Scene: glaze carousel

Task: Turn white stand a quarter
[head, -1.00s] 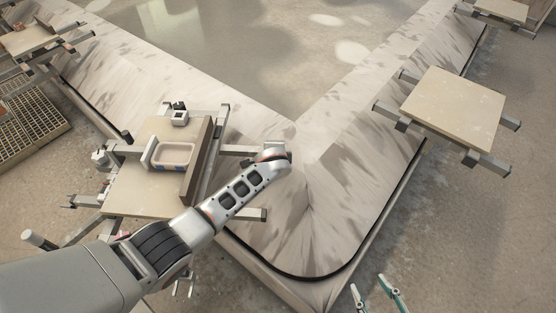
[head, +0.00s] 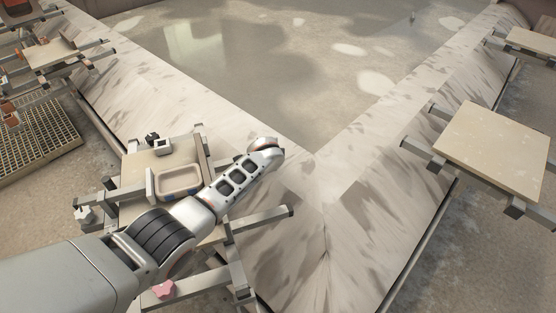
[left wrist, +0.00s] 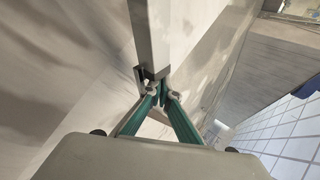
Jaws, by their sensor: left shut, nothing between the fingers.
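The near stand, with a beige board (head: 137,167) and grey metal bars (head: 262,217), is at the lower left of the head view, partly hidden by my left arm. I cannot tell from its colour whether it is the white stand. A pale basin (head: 180,177) and a brown upright panel (head: 203,155) are on it. My left gripper is hidden in the head view. In the left wrist view its green fingers (left wrist: 164,95) are shut and empty, close to the end of a grey bar (left wrist: 150,40); contact is unclear. My right gripper is out of view.
A second stand with a bare beige board (head: 492,148) is at the right. Another stand (head: 62,50) is at the upper left, above a yellow floor grating (head: 40,140). Pale streaked sloping panels (head: 330,200) run beside the stands. A pink object (head: 163,290) lies low near my arm.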

